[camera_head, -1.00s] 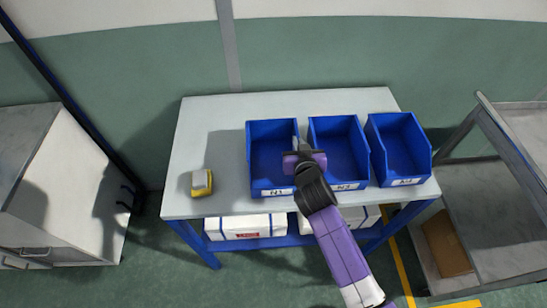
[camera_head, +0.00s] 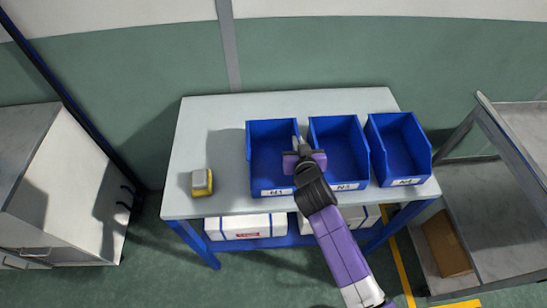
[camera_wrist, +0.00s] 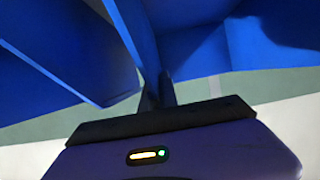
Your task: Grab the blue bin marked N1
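The blue bin marked N1 (camera_head: 271,180) is the leftmost of three open blue bins on the table, and it looks empty. My gripper (camera_head: 298,145) is over its right side wall, beside the middle bin. In the wrist view, the two dark fingers of my gripper (camera_wrist: 157,90) stand close together on either side of a blue bin wall (camera_wrist: 132,25). They appear shut on it. The arm hides part of the N1 bin's front right corner in the head view.
The middle blue bin (camera_head: 340,150) stands close to the right, with another blue bin (camera_head: 403,150) beyond it. A yellow and grey block (camera_head: 202,183) lies on the left of the table (camera_head: 215,125). White boxes (camera_head: 240,226) sit on the lower shelf. A trolley (camera_head: 510,125) stands at right.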

